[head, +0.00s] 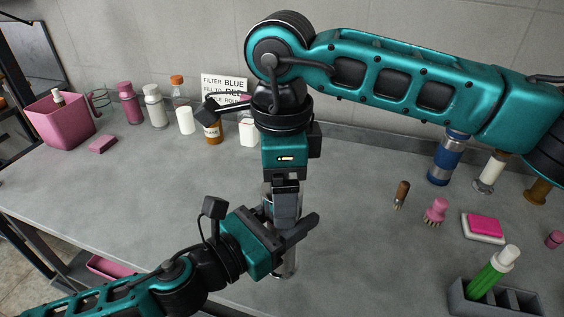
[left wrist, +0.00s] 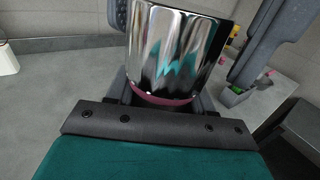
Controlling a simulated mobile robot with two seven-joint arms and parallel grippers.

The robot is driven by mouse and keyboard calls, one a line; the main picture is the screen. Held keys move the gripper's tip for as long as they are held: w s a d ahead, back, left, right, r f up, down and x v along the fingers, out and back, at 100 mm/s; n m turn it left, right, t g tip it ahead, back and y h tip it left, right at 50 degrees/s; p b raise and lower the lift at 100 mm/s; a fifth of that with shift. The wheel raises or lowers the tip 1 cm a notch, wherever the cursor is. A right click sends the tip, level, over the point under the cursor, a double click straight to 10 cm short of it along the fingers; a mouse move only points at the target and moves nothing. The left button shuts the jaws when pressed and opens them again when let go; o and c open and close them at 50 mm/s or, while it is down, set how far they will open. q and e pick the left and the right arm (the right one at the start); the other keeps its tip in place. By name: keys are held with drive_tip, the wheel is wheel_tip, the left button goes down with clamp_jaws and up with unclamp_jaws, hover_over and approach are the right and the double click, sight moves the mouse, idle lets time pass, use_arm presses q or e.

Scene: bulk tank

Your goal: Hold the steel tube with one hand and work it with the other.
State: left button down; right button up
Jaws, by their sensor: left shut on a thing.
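The steel tube (head: 290,268) stands upright on the grey bench in the middle of the head view, mostly hidden behind my grippers. In the left wrist view the shiny tube (left wrist: 175,50) fills the space between the fingers, with a dark red band at its near end. My left gripper (head: 293,226) comes in from the left and is shut on the tube from the side. My right gripper (head: 284,203) points straight down at the tube's top, just above the left one. Whether its fingers grip the tube cannot be told.
A pink bin (head: 60,122), several bottles and a sign (head: 224,87) stand along the back left. A blue tin (head: 445,160), small brushes, a pink sponge (head: 485,225) and a grey caddy (head: 500,298) with a green bottle are at the right.

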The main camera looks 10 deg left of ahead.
drive_tip(key=shift+f, duration=0.8)
drive_tip(key=shift+c, duration=0.2)
drive_tip(key=c, duration=0.9)
drive_tip(key=o, duration=1.1)
drive_tip(key=shift+c, duration=0.2)
drive_tip(key=shift+r, duration=0.1)
drive_tip(key=shift+r, duration=2.25)
